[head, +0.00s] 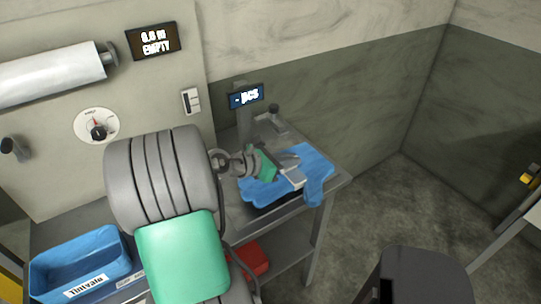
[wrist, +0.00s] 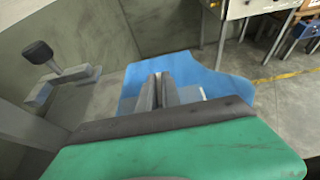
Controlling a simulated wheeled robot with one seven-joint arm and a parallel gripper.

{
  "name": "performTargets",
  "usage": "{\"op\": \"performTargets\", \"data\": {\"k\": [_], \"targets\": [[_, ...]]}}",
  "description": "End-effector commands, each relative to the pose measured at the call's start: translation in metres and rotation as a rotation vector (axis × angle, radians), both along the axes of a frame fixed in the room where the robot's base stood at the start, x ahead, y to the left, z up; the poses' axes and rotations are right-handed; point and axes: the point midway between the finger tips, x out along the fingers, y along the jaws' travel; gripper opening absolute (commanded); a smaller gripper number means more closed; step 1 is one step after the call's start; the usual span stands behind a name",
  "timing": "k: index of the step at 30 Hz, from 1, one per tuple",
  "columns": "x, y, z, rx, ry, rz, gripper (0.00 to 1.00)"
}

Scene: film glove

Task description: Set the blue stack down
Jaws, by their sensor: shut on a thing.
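The blue stack (head: 313,168) looks like flat, floppy blue sheets or gloves. In the head view it is at my gripper (head: 290,172), over the right end of a grey metal table (head: 240,229), with one part hanging past the front edge. In the wrist view the blue stack (wrist: 205,72) spreads beyond the fingertips of my gripper (wrist: 160,90). The fingers are close together and shut on it. A dark flat surface shows under the stack in the head view. I cannot tell whether the stack touches it.
A small display (head: 246,96) reading PCS stands on a post behind the stack. A red bin (head: 250,261) sits on the lower shelf. Open floor lies right of the table.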

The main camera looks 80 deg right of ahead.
Motion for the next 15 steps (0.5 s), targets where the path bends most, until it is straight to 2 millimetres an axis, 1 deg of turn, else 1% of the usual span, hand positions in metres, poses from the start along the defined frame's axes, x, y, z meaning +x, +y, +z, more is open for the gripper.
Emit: {"op": "performTargets", "data": {"k": [1, 3, 6, 9, 12, 14, 15], "targets": [[0.013, -0.011, 0.0, 0.001, 0.001, 0.001, 0.0], [0.029, -0.025, 0.0, 0.001, 0.001, 0.002, 0.0], [0.049, -0.042, 0.0, 0.001, 0.001, 0.002, 0.0], [0.06, -0.053, 0.001, 0.0, 0.001, 0.0, 0.0], [0.066, -0.057, 0.0, 0.001, 0.001, 0.0, 0.0], [0.066, -0.058, -0.005, 0.002, 0.002, 0.0, 0.0], [0.066, -0.058, -0.01, 0.003, 0.004, 0.001, 0.0]]}}
